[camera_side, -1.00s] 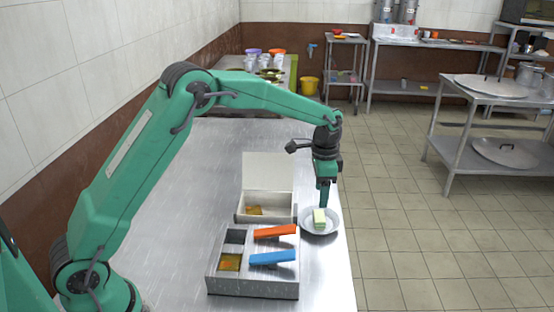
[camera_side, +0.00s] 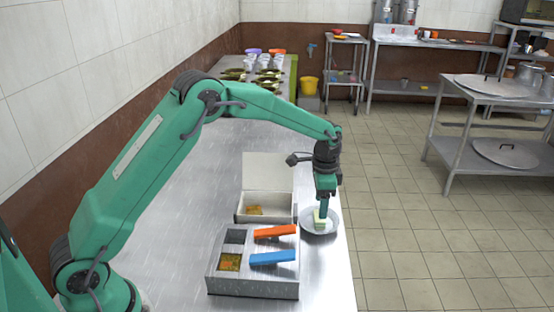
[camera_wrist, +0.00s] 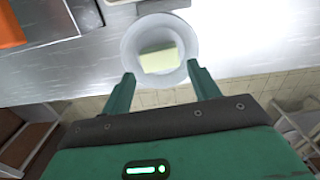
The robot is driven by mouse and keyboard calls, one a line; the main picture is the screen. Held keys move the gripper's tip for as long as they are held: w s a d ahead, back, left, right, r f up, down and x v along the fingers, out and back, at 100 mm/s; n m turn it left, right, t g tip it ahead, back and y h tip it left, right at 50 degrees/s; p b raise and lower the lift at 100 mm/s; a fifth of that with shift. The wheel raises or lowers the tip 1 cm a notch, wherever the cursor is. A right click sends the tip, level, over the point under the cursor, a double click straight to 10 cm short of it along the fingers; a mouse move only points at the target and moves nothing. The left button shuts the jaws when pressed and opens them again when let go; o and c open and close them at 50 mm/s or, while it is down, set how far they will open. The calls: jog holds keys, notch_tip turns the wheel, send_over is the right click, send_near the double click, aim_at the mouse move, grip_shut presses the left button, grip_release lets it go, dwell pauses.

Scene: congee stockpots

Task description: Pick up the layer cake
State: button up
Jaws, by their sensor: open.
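The layer cake is a small pale green-yellow block (camera_side: 319,222) on a grey round plate (camera_side: 334,228) near the right edge of the steel table. In the wrist view the cake (camera_wrist: 160,57) lies in the middle of the plate (camera_wrist: 137,37). My gripper (camera_side: 323,211) points down over the plate, its fingers hiding part of the cake in the side view. In the wrist view my gripper (camera_wrist: 161,74) is open, with one finger toward each side of the cake and nothing held between them.
An open white-lidded box (camera_side: 266,205) stands left of the plate. In front of it is a grey compartment box (camera_side: 253,289) with an orange lid (camera_side: 274,231) and a blue lid (camera_side: 272,257), both tilted. The steel table (camera_side: 180,225) is bare to the left.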

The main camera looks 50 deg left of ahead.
jog(key=shift+f, duration=2.3)
jog(key=c, duration=0.8)
